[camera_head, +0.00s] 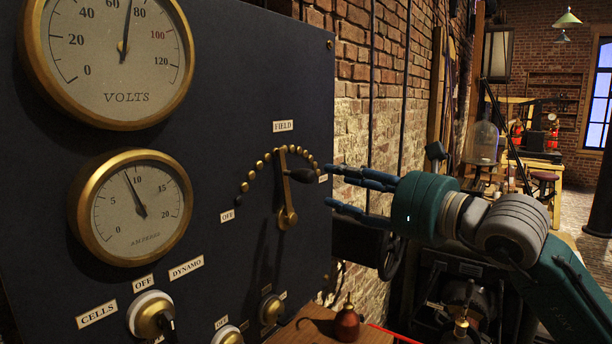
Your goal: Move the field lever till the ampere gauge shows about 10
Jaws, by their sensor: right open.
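The field lever (285,195) is a brass arm on the dark panel, pivoted at its lower end and standing nearly upright below the FIELD label. Its dark handle (303,175) sticks out to the right. An arc of brass studs runs around its top. The ampere gauge (138,207) is the lower brass-rimmed dial; its needle points up and slightly left, close to 10. My right gripper (329,185) is open just right of the handle, its upper finger near the handle's tip; I cannot tell if they touch. My left gripper is out of view.
The volts gauge (112,52) above reads a little under 80. Lower on the panel are switch knobs (151,315) with CELLS, OFF and DYNAMO labels. A small reddish-brown bottle-like object (347,322) stands on a wooden surface below. A brick wall is behind the panel.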

